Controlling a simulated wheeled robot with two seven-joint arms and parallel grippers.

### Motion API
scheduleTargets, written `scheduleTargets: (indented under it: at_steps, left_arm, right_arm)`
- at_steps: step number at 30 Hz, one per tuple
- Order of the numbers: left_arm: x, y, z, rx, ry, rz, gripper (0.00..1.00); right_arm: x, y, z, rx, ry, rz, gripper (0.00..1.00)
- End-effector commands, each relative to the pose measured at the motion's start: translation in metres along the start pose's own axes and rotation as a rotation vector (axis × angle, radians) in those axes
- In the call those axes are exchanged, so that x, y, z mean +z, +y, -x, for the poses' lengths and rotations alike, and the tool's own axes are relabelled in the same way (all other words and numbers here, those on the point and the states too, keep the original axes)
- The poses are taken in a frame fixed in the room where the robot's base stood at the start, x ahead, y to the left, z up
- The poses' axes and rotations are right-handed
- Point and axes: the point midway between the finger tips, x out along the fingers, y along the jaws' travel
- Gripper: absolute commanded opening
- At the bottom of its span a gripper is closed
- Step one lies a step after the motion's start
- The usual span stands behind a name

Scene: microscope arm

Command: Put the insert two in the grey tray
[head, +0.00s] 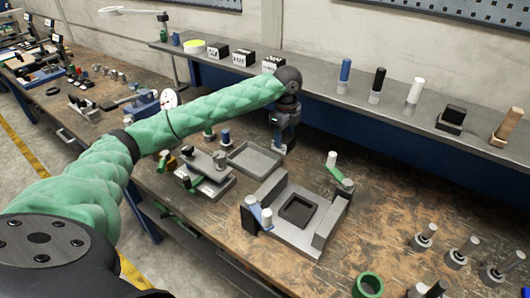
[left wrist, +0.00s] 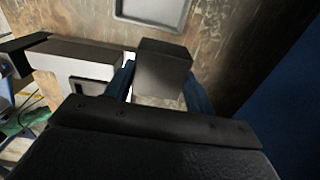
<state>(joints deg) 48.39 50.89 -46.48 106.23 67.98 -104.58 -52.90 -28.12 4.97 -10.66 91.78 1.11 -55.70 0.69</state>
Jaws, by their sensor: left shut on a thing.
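My left gripper (head: 283,138) hangs pointing down just past the right back corner of the grey tray (head: 254,160). In the left wrist view its blue fingers (left wrist: 160,88) are shut on a grey block (left wrist: 163,62), which I take to be insert two. The block's lower part shows only partly below the fingers in the head view. The tray is shallow, and its visible floor is empty. Part of the tray also shows at the top of the left wrist view (left wrist: 152,12). My right gripper is not in view.
A grey fixture (head: 316,232) with a square dark-rimmed recess stands in front of the tray. A smaller grey fixture (head: 206,182) is left of it. Several pegs stand at the right, near a green ring (head: 368,284). A raised shelf (head: 320,88) runs along the back.

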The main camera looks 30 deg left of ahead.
Motion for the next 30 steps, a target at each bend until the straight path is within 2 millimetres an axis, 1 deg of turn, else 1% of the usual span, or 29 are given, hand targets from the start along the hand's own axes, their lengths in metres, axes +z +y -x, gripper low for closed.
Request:
scheduleTargets:
  at_steps: [4, 15, 21, 25, 30]
  left_arm:
    - [0.019, 0.005, -0.006, 0.001, -0.002, 0.000, 0.00]
    - [0.074, 0.019, -0.040, 0.000, -0.002, 0.001, 0.00]
    - [0.100, 0.025, -0.057, 0.000, -0.002, 0.001, 0.00]
    - [0.110, 0.028, -0.065, -0.001, -0.001, 0.000, 0.00]
    - [0.109, 0.028, -0.071, -0.002, 0.000, -0.002, 0.00]
  right_arm:
    - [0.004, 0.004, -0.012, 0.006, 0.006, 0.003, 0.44]
    - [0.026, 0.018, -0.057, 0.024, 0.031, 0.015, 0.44]
    - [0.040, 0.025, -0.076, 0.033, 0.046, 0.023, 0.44]
    - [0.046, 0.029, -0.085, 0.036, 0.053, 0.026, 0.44]
    - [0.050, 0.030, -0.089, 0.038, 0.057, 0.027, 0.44]
